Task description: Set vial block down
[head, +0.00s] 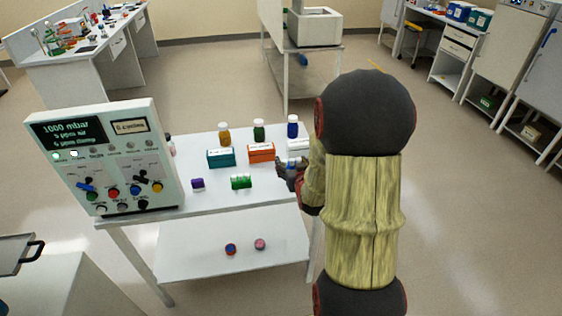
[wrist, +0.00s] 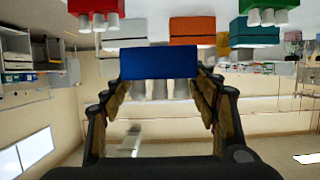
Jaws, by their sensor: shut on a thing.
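The vial block I hold is a blue block (wrist: 158,62) with pale vial tops showing beside it in the wrist view, which is turned upside down. My gripper (wrist: 160,85) is shut on it, with one finger at each side. In the head view my gripper (head: 290,174) is over the right part of the white table (head: 215,199), and my arm hides part of it. I cannot tell whether the block touches the table top. A green block (head: 241,181) and a small purple block (head: 198,184) stand on the table to the left of my gripper.
Behind stand a teal box (head: 221,157), an orange box (head: 261,152) and a white box (head: 298,145), with several bottles. A red block (wrist: 95,6) shows in the wrist view. A control panel (head: 108,160) stands at the table's left end. The table's front strip is clear.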

